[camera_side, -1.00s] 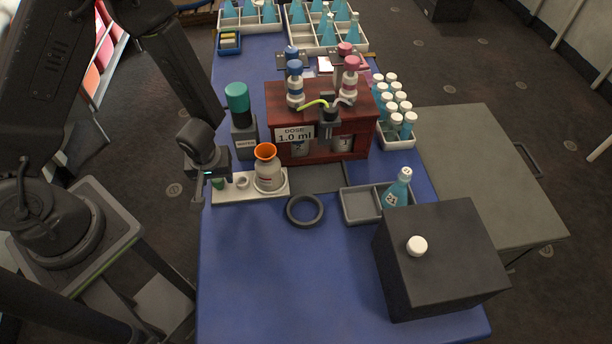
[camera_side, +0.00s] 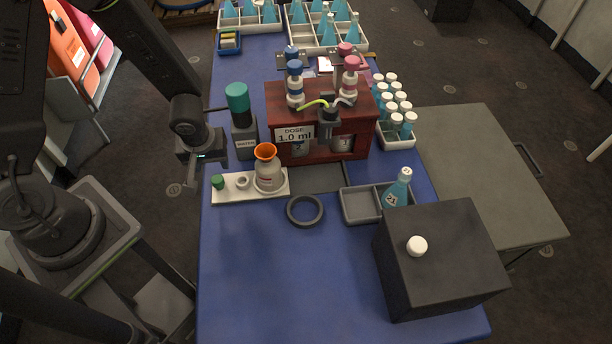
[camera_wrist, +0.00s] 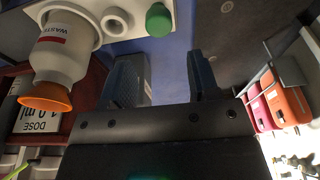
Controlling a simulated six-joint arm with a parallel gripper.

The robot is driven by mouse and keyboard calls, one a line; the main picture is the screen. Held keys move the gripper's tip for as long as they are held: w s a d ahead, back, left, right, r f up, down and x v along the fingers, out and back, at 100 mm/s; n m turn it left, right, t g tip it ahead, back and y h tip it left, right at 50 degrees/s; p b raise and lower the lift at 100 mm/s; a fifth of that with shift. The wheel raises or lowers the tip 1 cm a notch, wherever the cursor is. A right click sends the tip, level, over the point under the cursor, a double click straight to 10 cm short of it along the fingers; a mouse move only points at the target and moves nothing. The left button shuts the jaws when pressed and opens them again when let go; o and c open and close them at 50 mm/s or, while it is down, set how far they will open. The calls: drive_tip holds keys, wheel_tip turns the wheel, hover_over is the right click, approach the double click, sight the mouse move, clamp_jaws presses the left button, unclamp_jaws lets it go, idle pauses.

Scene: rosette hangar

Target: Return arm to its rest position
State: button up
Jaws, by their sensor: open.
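My gripper (camera_side: 196,176) is at the left edge of the blue table, up and left of the white tray. It holds nothing. In the wrist view, the two dark fingers of my gripper (camera_wrist: 166,80) stand apart with blue table and dark floor between and beyond them. The white tray (camera_side: 228,194) carries a green cap (camera_side: 218,181), a white ring-shaped piece (camera_side: 243,182) and a waste bottle (camera_side: 268,174) with an orange funnel (camera_side: 265,151). In the wrist view the green cap (camera_wrist: 159,20) and waste bottle (camera_wrist: 62,48) are beside the fingers, untouched.
A water bottle (camera_side: 240,110) with a teal top stands close right of my gripper. Behind the tray is the red-brown dosing box (camera_side: 280,108). A black ring (camera_side: 305,210), grey tray (camera_side: 359,205) and black box (camera_side: 450,255) lie to the right. The front-left table is clear.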

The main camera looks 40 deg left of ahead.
drive_tip(key=shift+r, duration=0.75)
wheel_tip(320, 180, up, 16)
drive_tip(key=m+t, duration=0.2)
drive_tip(key=m, duration=0.2)
drive_tip(key=s+d+r+m+t+h, duration=0.1)
drive_tip(key=s+d+r+m+t, duration=0.1)
drive_tip(key=s+r+m, duration=0.3)
drive_tip(key=s+r, duration=0.4)
drive_tip(key=r, duration=0.2)
drive_tip(key=shift+d+h, duration=0.15)
drive_tip(key=shift+h, duration=0.15)
